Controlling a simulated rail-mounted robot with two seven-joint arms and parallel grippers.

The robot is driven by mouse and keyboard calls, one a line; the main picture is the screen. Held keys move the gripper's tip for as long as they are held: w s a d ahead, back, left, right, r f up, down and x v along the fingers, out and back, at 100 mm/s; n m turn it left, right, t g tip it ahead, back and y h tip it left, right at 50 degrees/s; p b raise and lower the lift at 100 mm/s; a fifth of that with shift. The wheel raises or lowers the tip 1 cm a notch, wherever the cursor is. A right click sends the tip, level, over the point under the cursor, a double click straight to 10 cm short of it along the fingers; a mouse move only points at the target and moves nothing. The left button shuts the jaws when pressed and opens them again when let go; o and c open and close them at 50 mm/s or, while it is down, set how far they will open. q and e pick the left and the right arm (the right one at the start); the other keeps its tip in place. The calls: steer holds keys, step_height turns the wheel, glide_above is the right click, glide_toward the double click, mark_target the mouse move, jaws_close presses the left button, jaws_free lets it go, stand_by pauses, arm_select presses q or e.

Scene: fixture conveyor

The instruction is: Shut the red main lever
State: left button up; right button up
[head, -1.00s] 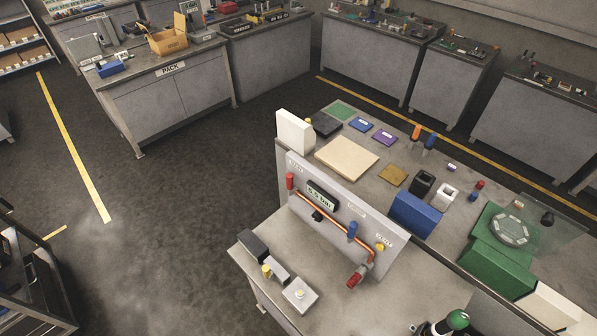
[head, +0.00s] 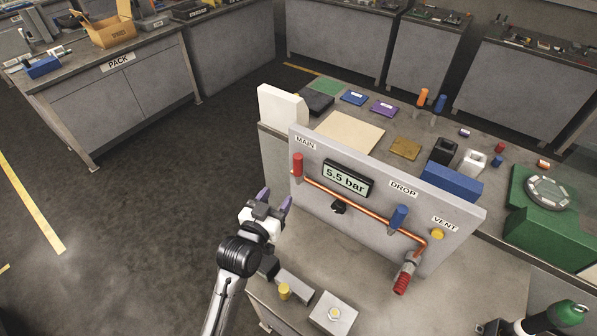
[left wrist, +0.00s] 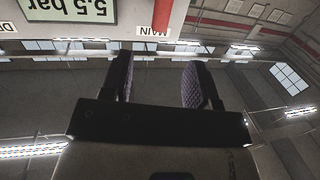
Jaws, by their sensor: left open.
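The red main lever (head: 297,165) stands upright at the left end of a copper pipe on the grey panel (head: 320,222), under the MAIN label. Its red part also shows upside down at the top edge of the left wrist view (left wrist: 162,14). My left gripper (head: 275,198) is open and empty, in front of the panel's left end, lower than the lever and apart from it. Its two purple-padded fingers show in the left wrist view (left wrist: 158,65), with the MAIN label beyond them.
The display (head: 347,180) reads 5.5 bar. A blue lever (head: 397,217), a yellow knob (head: 437,234) and a red-ended fitting (head: 403,276) are farther right. A green-topped object (head: 570,313) is at bottom right.

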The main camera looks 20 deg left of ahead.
mark_target(296, 164)
arm_select(q)
steer(key=w, duration=1.4)
steer(key=shift+w+d+r, duration=0.15)
steer(key=shift+d, duration=0.2)
steer(key=shift+c, duration=0.5)
jaws_close()
